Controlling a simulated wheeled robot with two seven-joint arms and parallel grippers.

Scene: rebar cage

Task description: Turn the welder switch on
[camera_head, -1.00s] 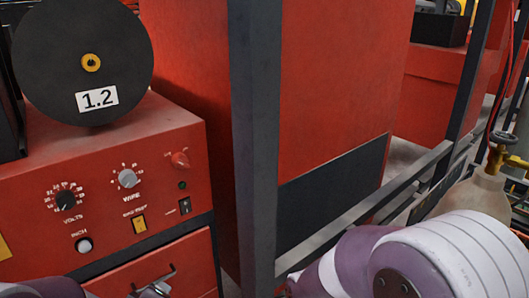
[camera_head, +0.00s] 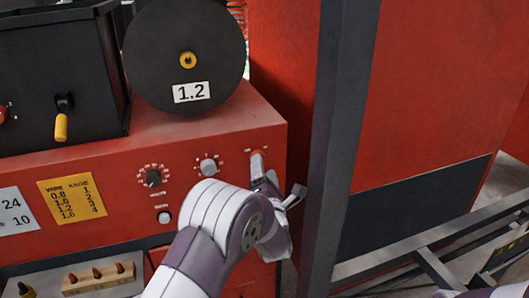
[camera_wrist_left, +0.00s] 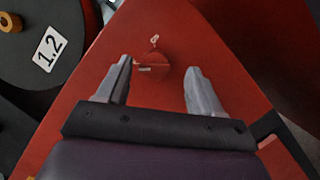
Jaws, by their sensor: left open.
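The red welder (camera_head: 135,150) has a front panel with dials. In the left wrist view a red rotary switch (camera_wrist_left: 152,63) with a small pale mark above it sits on the red panel, between my left fingers. My left gripper (camera_wrist_left: 160,82) is open, with one finger on each side of the switch; I cannot tell whether either touches it. My right gripper is not in view.
A black wire spool (camera_head: 185,50) marked 1.2 and a black box (camera_head: 60,70) with a yellow-handled lever stand on the welder. A dark upright post (camera_head: 335,150) is close to the right of my left gripper. Grey rails (camera_head: 430,240) run at lower right.

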